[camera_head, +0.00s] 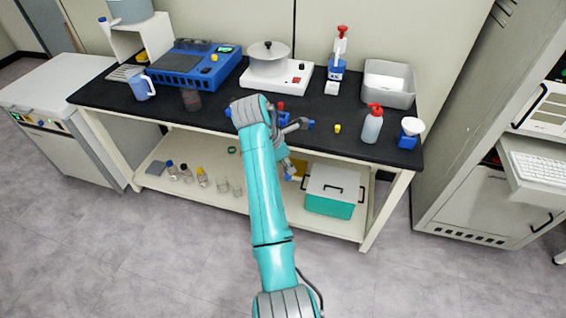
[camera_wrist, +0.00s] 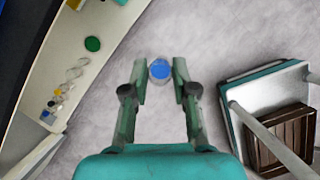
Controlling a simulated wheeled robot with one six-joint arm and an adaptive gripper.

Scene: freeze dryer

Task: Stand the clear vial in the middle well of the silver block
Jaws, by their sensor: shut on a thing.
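My gripper (camera_wrist: 160,82) is shut on the clear vial (camera_wrist: 162,84), whose round blue cap shows between the fingertips in the wrist view. Grey floor lies behind the vial there. In the head view, my gripper (camera_head: 289,168) is small, at the front of the bench, below the level of its black top; the vial cannot be made out there. I cannot pick out the silver block in either view; my arm covers part of the bench top.
The black bench top (camera_head: 225,117) carries a blue instrument (camera_head: 188,68), a white hotplate (camera_head: 262,82) with a pot, a red-topped bottle (camera_head: 372,127) and a grey bin (camera_head: 389,88). The lower shelf holds several small bottles and a teal box (camera_head: 329,207). Open floor lies in front.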

